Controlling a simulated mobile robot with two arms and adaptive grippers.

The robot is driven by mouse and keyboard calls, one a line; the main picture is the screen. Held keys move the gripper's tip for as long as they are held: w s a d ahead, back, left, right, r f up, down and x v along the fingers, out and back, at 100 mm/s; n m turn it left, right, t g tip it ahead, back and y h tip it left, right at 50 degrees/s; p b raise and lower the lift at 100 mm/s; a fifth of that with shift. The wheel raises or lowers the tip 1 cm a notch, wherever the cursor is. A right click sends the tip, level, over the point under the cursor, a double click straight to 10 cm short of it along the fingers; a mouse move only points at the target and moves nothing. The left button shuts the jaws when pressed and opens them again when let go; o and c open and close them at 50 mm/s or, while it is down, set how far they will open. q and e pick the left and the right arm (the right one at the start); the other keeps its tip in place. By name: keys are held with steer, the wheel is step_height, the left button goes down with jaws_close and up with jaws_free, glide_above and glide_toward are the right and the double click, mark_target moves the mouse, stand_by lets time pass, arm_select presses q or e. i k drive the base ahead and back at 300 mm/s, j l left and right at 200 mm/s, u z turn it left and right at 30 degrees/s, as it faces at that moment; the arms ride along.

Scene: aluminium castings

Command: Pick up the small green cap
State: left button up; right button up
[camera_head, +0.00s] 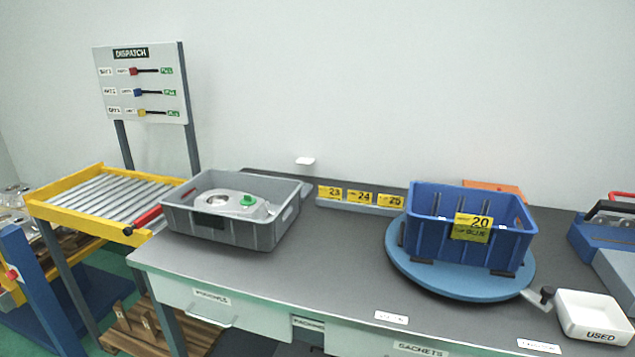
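The small green cap (248,200) sits on the right part of a silver aluminium casting (219,197). The casting lies inside a grey crate (224,233) at the left end of the grey-topped table (330,275). The top of the cap shows clearly; the lower part of the casting is hidden by the crate's front wall. Neither of my grippers is in the head view.
A blue crate (430,238) with a yellow "20" tag (471,227) stands on a round blue turntable (470,282). A white "USED" tray (592,318) is at the front right. A yellow roller conveyor (75,209) adjoins the left. The table's middle is clear.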

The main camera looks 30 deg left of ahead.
mark_target(247, 200)
steer(key=u, duration=1.25)
